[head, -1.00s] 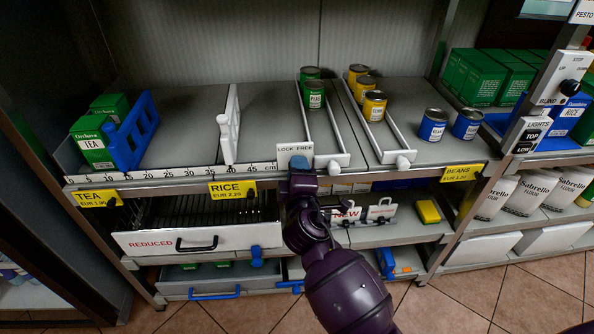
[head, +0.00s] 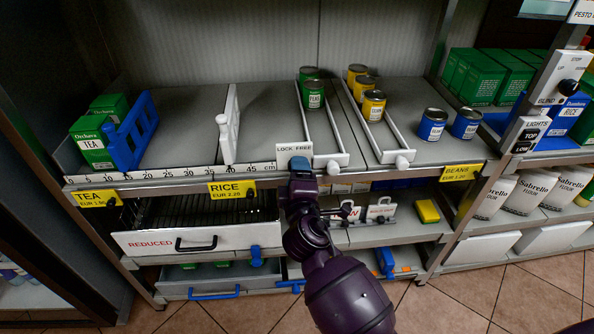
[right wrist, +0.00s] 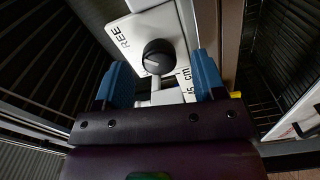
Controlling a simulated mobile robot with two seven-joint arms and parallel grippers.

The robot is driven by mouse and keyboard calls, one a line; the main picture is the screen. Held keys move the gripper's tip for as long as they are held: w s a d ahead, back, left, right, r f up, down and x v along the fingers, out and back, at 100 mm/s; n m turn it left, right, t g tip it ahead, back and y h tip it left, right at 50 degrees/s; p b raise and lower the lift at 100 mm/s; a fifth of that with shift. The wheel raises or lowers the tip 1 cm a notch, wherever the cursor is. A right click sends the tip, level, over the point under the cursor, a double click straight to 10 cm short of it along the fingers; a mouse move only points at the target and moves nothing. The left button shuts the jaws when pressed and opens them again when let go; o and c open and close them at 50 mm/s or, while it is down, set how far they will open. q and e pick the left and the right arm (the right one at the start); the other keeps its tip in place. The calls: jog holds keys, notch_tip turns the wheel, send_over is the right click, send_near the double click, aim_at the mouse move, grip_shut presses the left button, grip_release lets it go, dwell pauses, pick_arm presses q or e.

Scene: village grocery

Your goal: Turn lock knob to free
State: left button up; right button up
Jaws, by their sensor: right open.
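The lock knob (right wrist: 159,57) is a round black knob on a white plate in the right wrist view. The plate's lettering is partly cut off there and ends in "REE". In the head view the LOCK FREE plate (head: 294,149) sits on the shelf's front edge, and the knob is hidden behind my gripper. My right gripper (head: 299,165) is at the lower part of this plate. In the right wrist view its two blue fingers (right wrist: 160,80) are apart, one on each side of the knob, with nothing between them gripped. My left gripper is not in view.
A white divider (head: 229,125) stands left of the plate, and two can tracks with white end knobs (head: 334,166) lie to its right. Below are the REDUCED drawer (head: 205,240) and a shelf with a yellow sponge-like block (head: 428,211).

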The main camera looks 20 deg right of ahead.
jog(key=v, duration=0.9)
jog(key=shift+s, duration=0.2)
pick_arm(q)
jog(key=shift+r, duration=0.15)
pick_arm(e)
jog(key=shift+r, duration=0.1)
pick_arm(q)
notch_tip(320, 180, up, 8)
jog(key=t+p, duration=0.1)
jog(key=p, duration=0.8)
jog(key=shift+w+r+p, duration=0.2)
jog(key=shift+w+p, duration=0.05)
jog(key=shift+p, duration=0.15)
pick_arm(e)
jog(key=s+d+f+m+g+y, duration=0.1)
jog(key=s+d+f+m+g, duration=0.1)
jog(key=s, duration=0.7)
jog(key=s+d+f+m+g+y, duration=0.2)
jog(key=s+d+f+m, duration=0.1)
jog(key=s, duration=0.6)
jog(key=s+d+f+m+g+y, duration=0.2)
jog(key=s+d+m, duration=0.3)
jog(key=s, duration=0.4)
jog(key=shift+f+m, duration=0.7)
jog(key=shift+m, duration=0.1)
